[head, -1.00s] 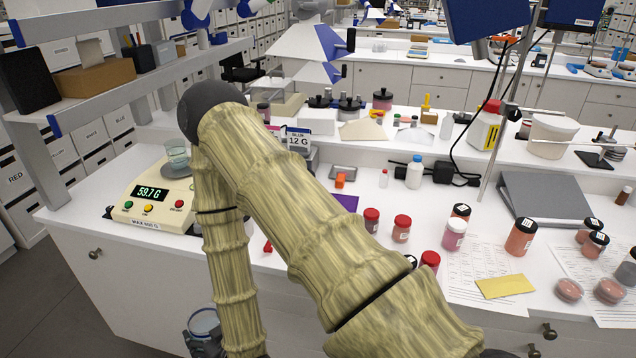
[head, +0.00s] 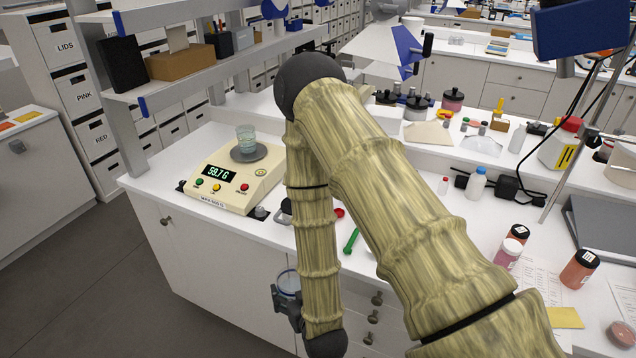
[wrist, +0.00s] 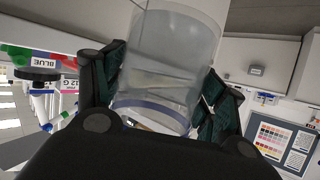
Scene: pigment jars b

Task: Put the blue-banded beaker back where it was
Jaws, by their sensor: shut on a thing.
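The blue-banded beaker (wrist: 168,60) is clear glass with a blue ring near its lower end in the wrist view. My gripper (wrist: 165,95) is shut on it, with a dark green-padded finger on each side. In the head view the beaker (head: 289,281) is small and partly hidden by my gripper (head: 290,305), held low in front of the drawers, below the counter top. A second glass beaker (head: 245,138) stands on the pan of the scale (head: 228,180), whose display reads about 59.7 G.
A green tool (head: 351,241) lies near the counter's front edge, with a red lid-like thing beside my arm. Jars (head: 506,253) stand to the right. A shelf (head: 200,70) overhangs behind the scale. My arm hides the middle counter. The floor at lower left is free.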

